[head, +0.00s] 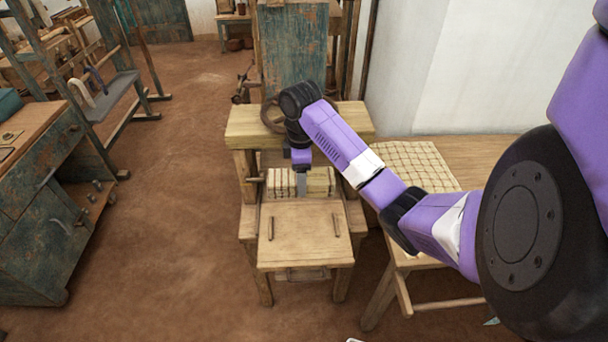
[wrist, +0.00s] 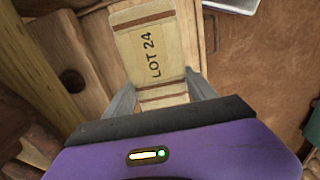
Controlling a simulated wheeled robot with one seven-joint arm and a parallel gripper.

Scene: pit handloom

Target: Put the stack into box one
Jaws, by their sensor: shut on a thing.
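My gripper (head: 301,186) reaches down from above and is shut on the stack. In the wrist view the fingers of my gripper (wrist: 161,80) lie on either side of it. How far the stack is off the press bed I cannot tell. No box marked one can be made out.
A wooden board with two bars (head: 305,236) sits at the front of the press. A bench (head: 480,152) with a checked cloth (head: 412,163) stands on the right. A worn green cabinet (head: 40,215) stands on the left. The earth floor (head: 170,230) between is clear.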

